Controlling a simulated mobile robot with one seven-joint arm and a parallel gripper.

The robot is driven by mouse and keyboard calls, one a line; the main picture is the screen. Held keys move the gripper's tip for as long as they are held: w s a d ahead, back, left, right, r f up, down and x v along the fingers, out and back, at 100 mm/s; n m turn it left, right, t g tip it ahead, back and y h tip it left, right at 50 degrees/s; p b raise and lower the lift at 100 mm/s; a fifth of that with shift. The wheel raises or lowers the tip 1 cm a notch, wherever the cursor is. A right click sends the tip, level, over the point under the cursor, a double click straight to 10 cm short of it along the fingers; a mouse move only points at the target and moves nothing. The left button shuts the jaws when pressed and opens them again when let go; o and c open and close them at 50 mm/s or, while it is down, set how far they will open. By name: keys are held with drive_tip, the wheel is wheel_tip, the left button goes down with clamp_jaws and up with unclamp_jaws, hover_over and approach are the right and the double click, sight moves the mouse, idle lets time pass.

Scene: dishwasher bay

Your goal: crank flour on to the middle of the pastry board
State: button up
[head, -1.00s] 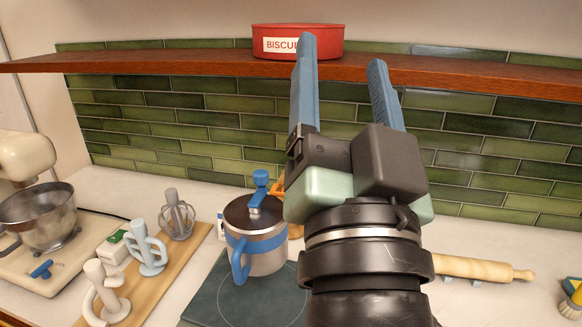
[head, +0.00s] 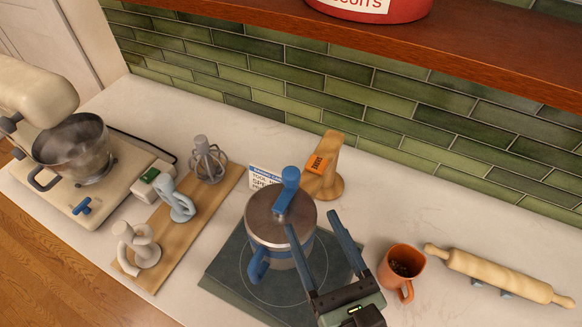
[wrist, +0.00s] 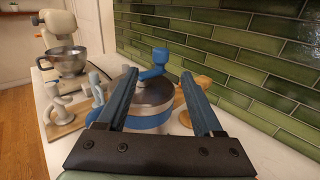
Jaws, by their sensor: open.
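The flour sifter, a steel can with a blue band (head: 275,228), stands upright on the dark pastry board (head: 222,277), over its marked circle. Its blue crank (head: 289,186) sticks up from the lid and points toward the back wall; a blue side handle (head: 257,266) faces the front. My gripper (head: 313,222) is open and empty, its blue fingers at the sifter's right side in the head view. In the wrist view the sifter (wrist: 152,95) and crank (wrist: 156,70) show between and beyond the fingers. I cannot tell whether a finger touches the can. No flour is visible on the board.
A wooden stand with an orange label (head: 322,170) and a small sign (head: 262,178) are behind the sifter. An orange mug (head: 401,268) and rolling pin (head: 500,275) are right. Left are whisk attachments on a wooden board (head: 165,250) and a mixer (head: 70,150). A shelf (head: 440,55) overhangs.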

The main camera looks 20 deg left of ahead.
sight(294, 184)
drive_tip(key=p+x, duration=0.3)
drive_tip(key=x, duration=0.8)
clamp_jaws()
